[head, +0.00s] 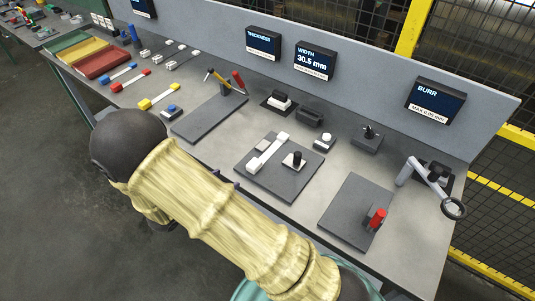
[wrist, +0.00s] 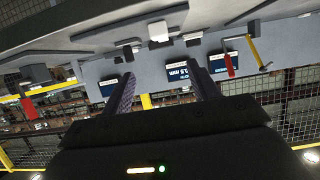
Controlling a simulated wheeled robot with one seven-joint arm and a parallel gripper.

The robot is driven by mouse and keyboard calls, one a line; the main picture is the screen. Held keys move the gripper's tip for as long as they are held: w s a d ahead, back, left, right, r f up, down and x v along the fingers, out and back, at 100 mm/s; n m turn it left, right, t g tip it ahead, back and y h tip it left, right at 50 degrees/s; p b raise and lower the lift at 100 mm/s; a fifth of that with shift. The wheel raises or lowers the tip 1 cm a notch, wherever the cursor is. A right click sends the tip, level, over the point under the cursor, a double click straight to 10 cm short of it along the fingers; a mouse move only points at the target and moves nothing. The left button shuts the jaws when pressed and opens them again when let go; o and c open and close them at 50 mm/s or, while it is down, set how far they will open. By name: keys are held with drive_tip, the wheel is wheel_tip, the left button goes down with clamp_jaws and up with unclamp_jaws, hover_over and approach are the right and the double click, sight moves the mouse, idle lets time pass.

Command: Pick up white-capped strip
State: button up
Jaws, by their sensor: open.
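A pale strip with white end caps (head: 268,152) lies diagonally on the dark middle plate (head: 255,188) in the head view. It lies beside a small fixture with a black knob (head: 296,158). More white-capped strips (head: 178,57) lie at the back left of the bench. My gripper (wrist: 163,88) shows in the wrist view with its two fingers spread and nothing between them. A white block (wrist: 158,31) appears beyond the fingers; I cannot tell whether it is a strip cap. In the head view my sleeved arm crosses the front of the bench, and I cannot make out the gripper there.
Red-capped (head: 131,80) and yellow-capped (head: 158,97) strips lie toward the left, near coloured trays (head: 102,61). A left plate (head: 210,118) has red and yellow handles above it. A right plate (head: 355,215) carries a red-handled clamp (head: 377,218). A grey panel with displays (head: 314,62) stands behind.

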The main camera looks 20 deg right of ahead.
drive_tip(key=p, duration=0.3)
approach(256, 161)
drive_tip(key=x, duration=0.5)
drive_tip(key=shift+w+d+f+p, duration=0.1)
drive_tip(key=shift+w+d+p, duration=0.2)
drive_tip(key=shift+d, duration=0.1)
drive_tip(key=p+x, duration=0.1)
drive_tip(key=x, duration=0.3)
drive_tip(key=shift+f+p, duration=0.15)
drive_tip(key=shift+p, duration=0.15)
